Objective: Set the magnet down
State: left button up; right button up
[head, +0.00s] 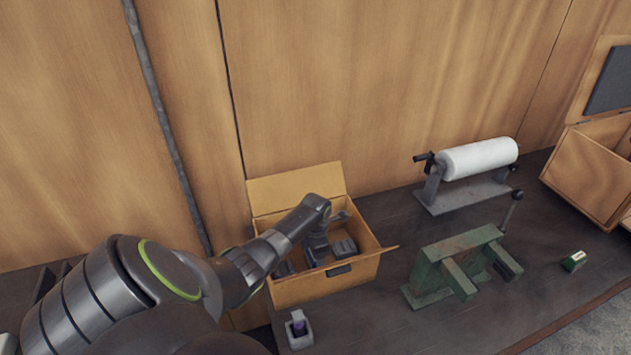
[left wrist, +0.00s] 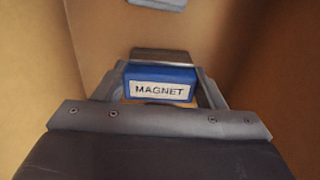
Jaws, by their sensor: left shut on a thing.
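The magnet (left wrist: 158,85) is a blue block with a white label reading MAGNET. It shows in the left wrist view between the fingers of my left gripper (left wrist: 160,92), which is shut on it. In the head view my left gripper (head: 317,252) reaches down into an open cardboard box (head: 325,286), and the magnet is hidden there. Brown box walls surround the gripper in the left wrist view. I cannot tell whether the magnet touches the box floor. My right gripper is not in view.
Dark blocks (head: 343,248) lie in the box. A small grey holder (head: 299,331) stands in front of it. To the right are a green clamp-like fixture (head: 456,262), a white roll on a stand (head: 478,158), a small green-and-white block (head: 574,261) and a wooden box (head: 586,176).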

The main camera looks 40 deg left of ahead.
pick_arm(q)
jog(key=shift+f, duration=0.1)
jog(key=o, duration=1.3)
jog(key=shift+f, duration=0.1)
jog(key=shift+c, duration=0.2)
notch_tip(320, 180, up, 12)
jog(key=b, duration=0.1)
